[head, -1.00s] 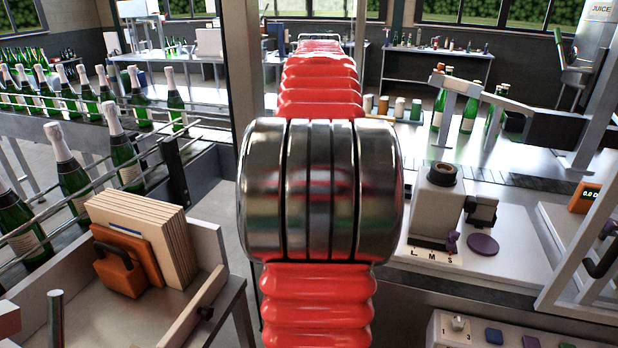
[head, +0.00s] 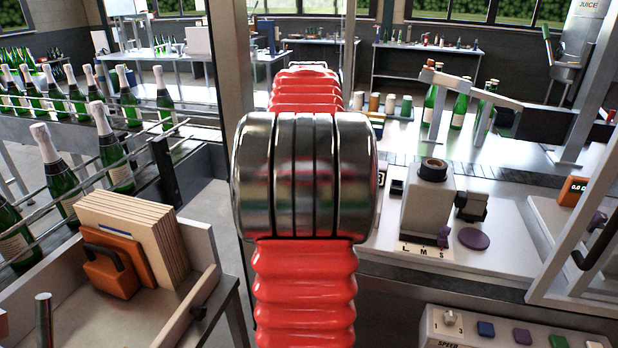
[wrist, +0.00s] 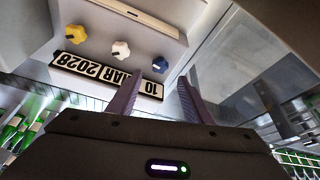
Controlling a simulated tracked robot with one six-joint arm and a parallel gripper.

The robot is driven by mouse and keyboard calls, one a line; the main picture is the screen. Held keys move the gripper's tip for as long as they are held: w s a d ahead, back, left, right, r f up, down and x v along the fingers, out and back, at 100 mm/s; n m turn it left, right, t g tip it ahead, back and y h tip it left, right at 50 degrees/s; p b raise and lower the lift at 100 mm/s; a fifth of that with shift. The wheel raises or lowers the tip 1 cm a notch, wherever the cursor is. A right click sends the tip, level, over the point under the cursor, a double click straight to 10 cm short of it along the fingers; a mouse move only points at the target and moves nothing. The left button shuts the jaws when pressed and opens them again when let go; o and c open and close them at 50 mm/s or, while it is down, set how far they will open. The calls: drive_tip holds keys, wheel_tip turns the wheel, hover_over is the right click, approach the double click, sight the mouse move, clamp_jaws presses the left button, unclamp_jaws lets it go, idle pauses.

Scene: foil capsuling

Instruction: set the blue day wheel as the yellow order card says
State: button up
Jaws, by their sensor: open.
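In the wrist view the blue day wheel (wrist: 160,65) is a small lobed knob on a pale panel, beside a white wheel (wrist: 121,49) and a yellow wheel (wrist: 75,32). A black date strip (wrist: 90,70) near them appears upside down and reads 10, MAR, 2028, the 10 being nearest the blue wheel. My gripper (wrist: 161,79) is open and empty; its two fingers point toward the blue wheel, which shows just beyond the gap between their tips. I cannot make out the yellow order card in either view. The head view hides the gripper behind my arm.
In the head view a grey press with L M S marks (head: 428,200) stands on the right bench, above a speed panel (head: 500,335) with coloured buttons. Bottles (head: 110,150) line a railed conveyor at left. A wooden-slat stack (head: 140,235) sits in a tray at front left.

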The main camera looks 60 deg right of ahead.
drive_tip(key=x, duration=0.7)
drive_tip(key=shift+f, duration=0.2)
drive_tip(key=shift+c, duration=0.5)
drive_tip(key=c, duration=1)
